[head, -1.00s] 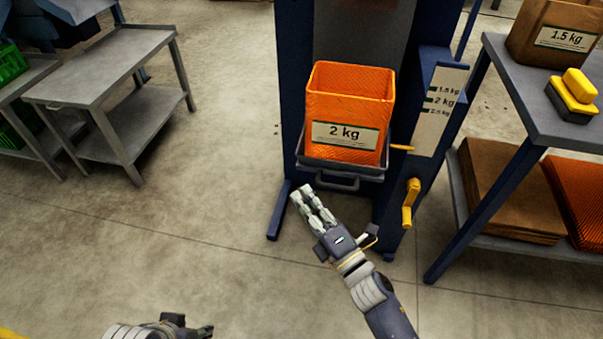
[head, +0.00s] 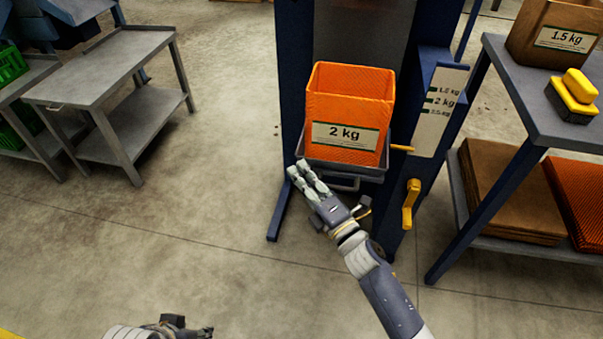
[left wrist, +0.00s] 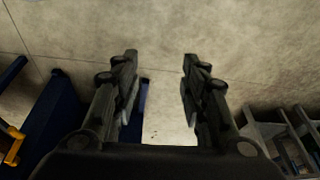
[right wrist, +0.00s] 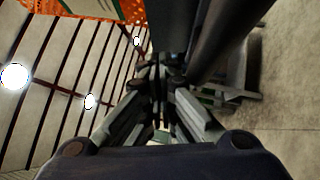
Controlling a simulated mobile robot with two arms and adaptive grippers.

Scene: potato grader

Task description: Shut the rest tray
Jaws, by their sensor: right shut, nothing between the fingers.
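The rest tray (head: 379,174) is a dark grey tray with a bar handle (head: 343,186) at its front, at the foot of the blue machine. An orange 2 kg bag (head: 346,106) stands upright on it. My right gripper (head: 297,170) is shut and empty, with its fingertips at the tray's front left corner in the head view. Whether they touch it I cannot tell. In the right wrist view the shut fingers (right wrist: 159,80) point at dark metal, with the orange bag (right wrist: 100,8) above. My left gripper (left wrist: 160,75) is open and empty over bare floor.
The blue machine frame (head: 294,90) carries a weight scale plate (head: 441,108) and a yellow crank (head: 411,204) right of the tray. A table (head: 530,95) with a 1.5 kg paper bag (head: 555,38) stands at right. A grey bench (head: 105,65) stands at left. Floor between is clear.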

